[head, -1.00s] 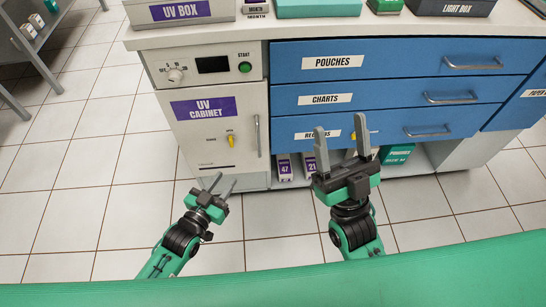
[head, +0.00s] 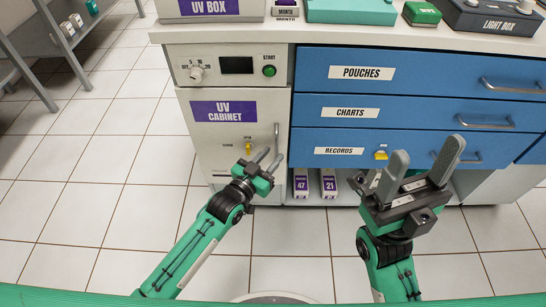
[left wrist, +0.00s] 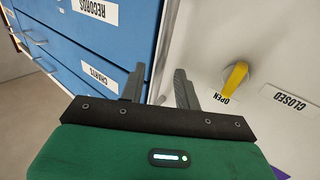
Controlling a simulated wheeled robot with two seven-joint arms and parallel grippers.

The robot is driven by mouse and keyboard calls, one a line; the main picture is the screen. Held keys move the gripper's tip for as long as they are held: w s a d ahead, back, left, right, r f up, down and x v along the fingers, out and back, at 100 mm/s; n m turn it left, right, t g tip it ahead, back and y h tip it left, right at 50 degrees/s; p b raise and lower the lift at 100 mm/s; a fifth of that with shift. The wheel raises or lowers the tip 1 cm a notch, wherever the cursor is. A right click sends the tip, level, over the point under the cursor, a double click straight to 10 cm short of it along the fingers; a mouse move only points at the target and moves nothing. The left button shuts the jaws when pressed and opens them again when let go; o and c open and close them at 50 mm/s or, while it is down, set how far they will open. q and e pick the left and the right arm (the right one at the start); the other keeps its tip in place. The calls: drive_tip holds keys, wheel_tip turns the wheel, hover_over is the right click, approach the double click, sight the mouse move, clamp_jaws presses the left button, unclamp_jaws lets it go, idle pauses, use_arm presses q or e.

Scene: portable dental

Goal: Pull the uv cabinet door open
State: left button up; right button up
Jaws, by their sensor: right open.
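The UV cabinet (head: 208,133) is a white unit with a purple label under a control panel, and its door looks shut. Its vertical grey handle (head: 277,136) is near the door's right edge. A yellow latch lever (head: 248,148) sits left of the handle; in the left wrist view the lever (left wrist: 235,78) points toward the OPEN label. My left gripper (head: 269,157) is open, its fingertips just below the handle's lower end; contact cannot be told. In the left wrist view its fingers (left wrist: 160,82) are apart before the door edge. My right gripper (head: 424,164) is open and empty before the drawers.
Blue drawers (head: 415,112) with bar handles stand right of the cabinet. Purple-labelled boxes (head: 301,184) are on the shelf below. The counter (head: 265,31) above carries several boxes. A grey shelf unit (head: 31,48) is at far left. Tiled floor before the cabinet is free.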

use_arm(q)
drive_tip(key=shift+x, duration=0.85)
clamp_jaws()
drive_tip(key=shift+s, duration=0.15)
